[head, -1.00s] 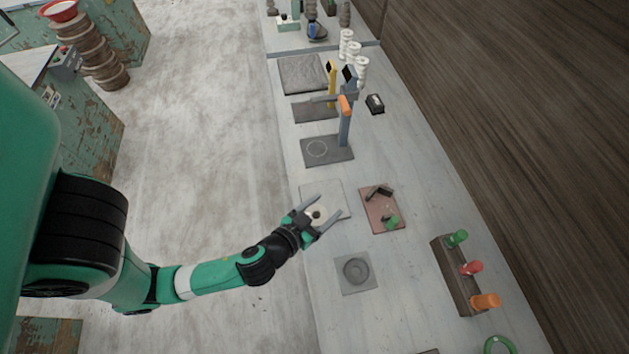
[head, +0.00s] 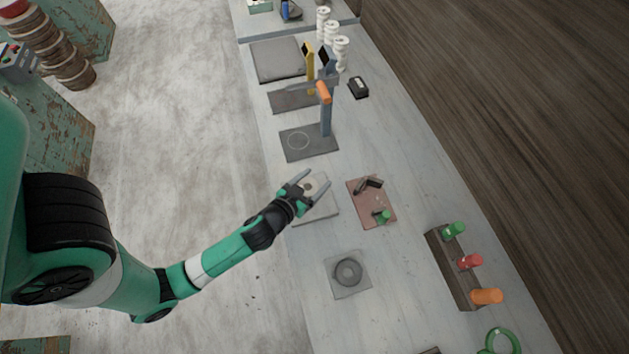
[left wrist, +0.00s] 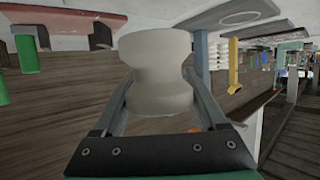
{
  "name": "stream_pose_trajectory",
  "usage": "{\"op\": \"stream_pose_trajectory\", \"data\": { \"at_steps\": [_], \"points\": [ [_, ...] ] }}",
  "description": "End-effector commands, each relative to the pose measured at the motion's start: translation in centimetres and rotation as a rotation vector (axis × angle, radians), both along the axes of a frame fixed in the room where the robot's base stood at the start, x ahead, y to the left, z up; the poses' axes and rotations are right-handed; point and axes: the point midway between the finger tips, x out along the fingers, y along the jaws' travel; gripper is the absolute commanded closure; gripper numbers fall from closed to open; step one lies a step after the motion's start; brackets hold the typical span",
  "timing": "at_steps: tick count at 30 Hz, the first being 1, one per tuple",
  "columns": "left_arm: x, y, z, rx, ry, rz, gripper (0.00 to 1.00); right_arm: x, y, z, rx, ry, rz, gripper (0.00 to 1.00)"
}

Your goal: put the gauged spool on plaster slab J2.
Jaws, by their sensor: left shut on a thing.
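A pale, waisted spool (left wrist: 157,70) is held between the two fingers of my left gripper (left wrist: 160,95) in the left wrist view. In the head view the spool (head: 309,188) shows between the fingers of my left gripper (head: 316,178). The gripper is over a pale square slab (head: 322,213), partly hidden by the gripper and arm. I cannot tell whether the spool touches the slab. No slab label is legible, so I cannot tell which is J2. My right gripper is not in view.
A blue-grey post (head: 326,118) with an orange top stands on a dark plate beyond the slab. A reddish board (head: 369,214) with small tools lies to the right. A grey plate with a ring (head: 347,289) lies nearer. A wooden rack (head: 452,268) holds coloured handles.

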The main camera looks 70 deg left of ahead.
Motion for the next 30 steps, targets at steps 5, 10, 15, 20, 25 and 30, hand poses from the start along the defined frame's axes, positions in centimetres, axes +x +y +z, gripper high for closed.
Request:
{"op": "stream_pose_trajectory", "data": {
  "at_steps": [5, 10, 15, 20, 25, 30],
  "points": [
    [0.2, 0.7, -3.4, 0.001, 0.002, 0.002, 0.99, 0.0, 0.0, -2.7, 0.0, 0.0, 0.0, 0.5],
    [-0.1, 0.9, -5.1, 0.0, -0.001, 0.01, 0.99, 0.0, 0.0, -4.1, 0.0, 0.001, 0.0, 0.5],
    [-0.1, 0.8, -4.7, 0.001, -0.001, 0.009, 0.99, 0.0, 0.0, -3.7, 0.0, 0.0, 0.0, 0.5],
    [-0.1, 0.8, -5.2, 0.0, 0.0, 0.009, 0.99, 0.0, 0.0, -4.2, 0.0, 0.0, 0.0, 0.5],
    [-0.1, 0.8, -5.1, 0.0, 0.001, 0.009, 0.0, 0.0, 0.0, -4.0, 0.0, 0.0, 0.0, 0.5],
    [-0.1, 0.8, -5.1, 0.0, 0.001, 0.009, 0.0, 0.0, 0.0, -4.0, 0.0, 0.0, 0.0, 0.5]
  ]
}}
